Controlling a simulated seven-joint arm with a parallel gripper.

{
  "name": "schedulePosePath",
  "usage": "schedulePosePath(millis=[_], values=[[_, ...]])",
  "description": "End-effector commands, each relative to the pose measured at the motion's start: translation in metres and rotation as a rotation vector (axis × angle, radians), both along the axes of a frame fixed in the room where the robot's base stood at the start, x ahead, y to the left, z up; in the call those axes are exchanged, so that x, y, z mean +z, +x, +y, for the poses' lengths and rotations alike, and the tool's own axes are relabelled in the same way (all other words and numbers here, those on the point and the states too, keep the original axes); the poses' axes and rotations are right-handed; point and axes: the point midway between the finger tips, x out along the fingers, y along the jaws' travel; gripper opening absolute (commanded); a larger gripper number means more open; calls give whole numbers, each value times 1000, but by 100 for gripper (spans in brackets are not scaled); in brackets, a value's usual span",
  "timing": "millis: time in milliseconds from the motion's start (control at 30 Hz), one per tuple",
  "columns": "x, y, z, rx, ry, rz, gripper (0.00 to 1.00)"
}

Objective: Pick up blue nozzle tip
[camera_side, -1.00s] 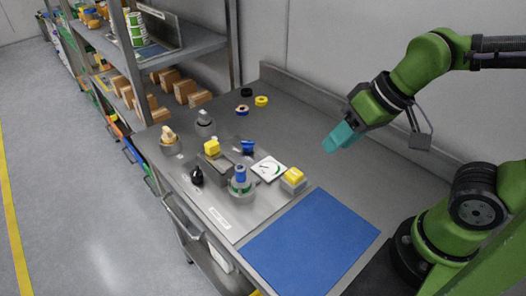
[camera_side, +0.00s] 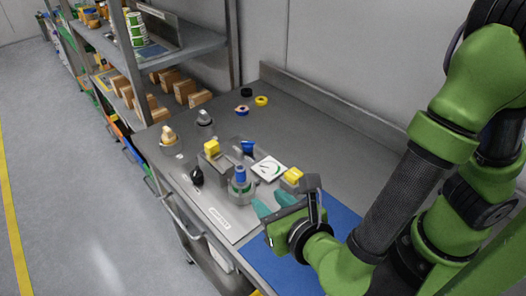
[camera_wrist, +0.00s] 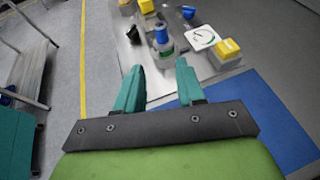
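A blue nozzle tip (camera_side: 240,174) stands upright on a grey round holder with a green band (camera_side: 241,190) near the front of the metal plate. It also shows in the wrist view (camera_wrist: 162,34), ahead of the fingers. A second blue part (camera_side: 248,147) sits just behind it; it also shows in the wrist view (camera_wrist: 188,12). My gripper (camera_side: 273,203) has teal fingers that are spread apart and empty. It is to the right of the nozzle tip and apart from it. In the wrist view my gripper (camera_wrist: 158,70) points toward the nozzle tip.
A white gauge (camera_side: 269,168) and a yellow block (camera_side: 293,176) stand right of the nozzle tip. A yellow-topped part (camera_side: 211,147) and a black knob (camera_side: 197,177) are on its left. A blue mat (camera_side: 342,219) lies under my arm. The back right of the table is clear.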

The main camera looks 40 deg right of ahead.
Motion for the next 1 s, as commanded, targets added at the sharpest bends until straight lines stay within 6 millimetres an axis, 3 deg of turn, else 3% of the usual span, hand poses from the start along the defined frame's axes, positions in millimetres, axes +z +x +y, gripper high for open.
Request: schedulePosePath(millis=[500, 767, 1000], values=[[-38, 88, -26, -8, -6, 5, 38], [-44, 106, -30, -6, -3, 5, 38], [-53, 139, -40, -8, -5, 7, 38]])
